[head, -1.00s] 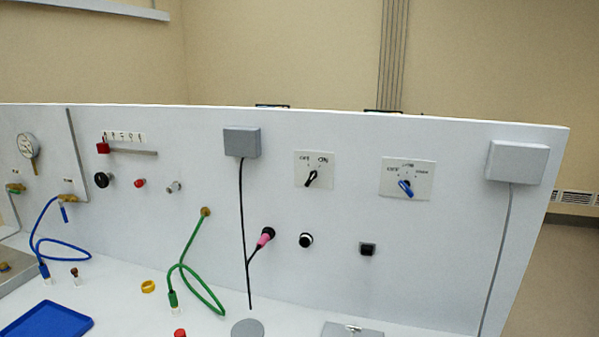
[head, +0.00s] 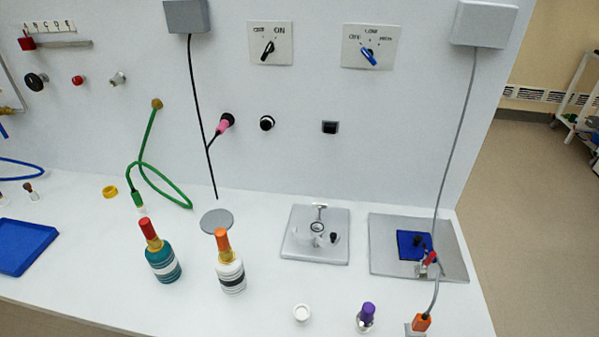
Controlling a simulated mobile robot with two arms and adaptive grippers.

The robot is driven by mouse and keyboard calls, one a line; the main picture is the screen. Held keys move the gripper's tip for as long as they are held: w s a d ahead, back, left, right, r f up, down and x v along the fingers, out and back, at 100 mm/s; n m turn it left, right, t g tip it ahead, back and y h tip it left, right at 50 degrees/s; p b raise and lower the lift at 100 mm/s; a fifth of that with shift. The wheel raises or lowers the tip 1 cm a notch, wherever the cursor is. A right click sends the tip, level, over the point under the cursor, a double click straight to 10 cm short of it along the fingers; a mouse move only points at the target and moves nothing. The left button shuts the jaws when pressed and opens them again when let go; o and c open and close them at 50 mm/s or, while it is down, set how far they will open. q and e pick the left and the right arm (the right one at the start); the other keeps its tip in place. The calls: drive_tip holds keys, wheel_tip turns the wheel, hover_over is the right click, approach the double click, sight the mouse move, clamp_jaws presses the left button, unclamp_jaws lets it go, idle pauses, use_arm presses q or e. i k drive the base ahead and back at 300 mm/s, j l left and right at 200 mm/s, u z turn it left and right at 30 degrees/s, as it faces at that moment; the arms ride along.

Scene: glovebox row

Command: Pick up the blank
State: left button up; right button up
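No object in the head view is plainly identifiable as the blank. A flat grey disc (head: 216,221) lies on the white bench behind two bottles. A blue square piece (head: 412,244) lies on a grey plate (head: 455,262) at the right, partly behind a small red-handled clamp (head: 429,260). I cannot tell which of these is the blank. Neither of my grippers is in view.
A teal bottle (head: 163,264) and a white bottle (head: 230,274) stand mid-bench. A grey fixture (head: 316,250) is right of them. A purple-capped vial (head: 367,317) and orange connector (head: 422,322) are at front right. A blue tray (head: 24,246) is left. The panel (head: 330,180) rises behind.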

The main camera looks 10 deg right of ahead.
sight(364, 318)
drive_tip(key=z, duration=0.85)
drive_tip(key=i+l+u, duration=0.15)
drive_tip(key=u, duration=0.25)
drive_tip(key=i+l+u, duration=0.1)
drive_tip(key=l+u, duration=0.3)
drive_tip(key=i+j+z, duration=0.25)
drive_tip(key=j, duration=0.15)
drive_tip(key=i+j+z, duration=0.25)
drive_tip(key=j, duration=0.15)
drive_tip(key=k+l+z, duration=0.3)
drive_tip(key=k+z, duration=0.2)
drive_tip(key=k+j+z, duration=0.2)
drive_tip(key=k+l, duration=0.05)
drive_tip(key=l, duration=0.05)
